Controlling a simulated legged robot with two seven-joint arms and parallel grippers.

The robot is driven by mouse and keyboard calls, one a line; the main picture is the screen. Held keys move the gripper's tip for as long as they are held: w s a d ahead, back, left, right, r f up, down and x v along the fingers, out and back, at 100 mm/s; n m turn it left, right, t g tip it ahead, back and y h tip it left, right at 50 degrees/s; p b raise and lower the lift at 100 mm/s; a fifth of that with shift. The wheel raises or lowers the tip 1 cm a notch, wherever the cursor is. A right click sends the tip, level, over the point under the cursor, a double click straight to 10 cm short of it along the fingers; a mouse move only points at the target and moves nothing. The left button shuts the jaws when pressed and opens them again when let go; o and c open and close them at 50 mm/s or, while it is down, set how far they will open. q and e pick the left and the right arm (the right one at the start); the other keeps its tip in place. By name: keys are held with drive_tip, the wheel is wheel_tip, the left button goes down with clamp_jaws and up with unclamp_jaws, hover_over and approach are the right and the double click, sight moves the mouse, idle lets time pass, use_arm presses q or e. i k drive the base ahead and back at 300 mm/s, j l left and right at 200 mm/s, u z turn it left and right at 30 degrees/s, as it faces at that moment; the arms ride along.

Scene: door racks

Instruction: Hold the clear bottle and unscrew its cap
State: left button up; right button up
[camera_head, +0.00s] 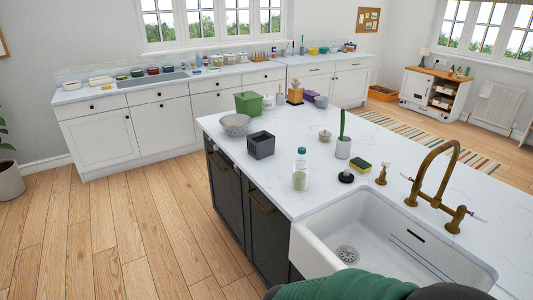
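A clear bottle (300,172) stands upright on the white island counter, just behind the sink's left back corner. Neither of my grippers shows in the view. A green and dark rounded shape at the bottom edge covers part of the sink's front. Nothing is touching the bottle.
A white sink (335,228) with a brass tap (436,185) lies right of the bottle.

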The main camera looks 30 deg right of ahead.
sight(301, 163)
drive_tip(key=i, duration=1.55)
drive_tip(key=i+u, duration=0.3)
drive_tip(key=u, duration=0.2)
drive_tip(key=i+l+u, duration=0.2)
drive_tip(key=u, duration=0.3)
drive_tip(key=i+l+u, duration=0.1)
drive_tip(key=u, duration=0.6)
drive_tip(key=l+u, duration=0.15)
drive_tip(key=u, duration=0.55)
drive_tip(key=i+l+u, duration=0.1)
drive_tip(key=u, duration=0.6)
drive_tip(key=l+u, duration=0.2)
drive_tip(key=u, duration=0.5)
drive_tip(key=k+l+u, duration=0.1)
drive_tip(key=u, duration=0.6)
drive_tip(key=k+l+u, duration=0.1)
drive_tip(key=u, duration=0.6)
drive_tip(key=k+l+u, duration=0.1)
drive_tip(key=u, duration=0.6)
drive_tip(key=k+u, duration=0.1)
drive_tip(key=u, duration=0.6)
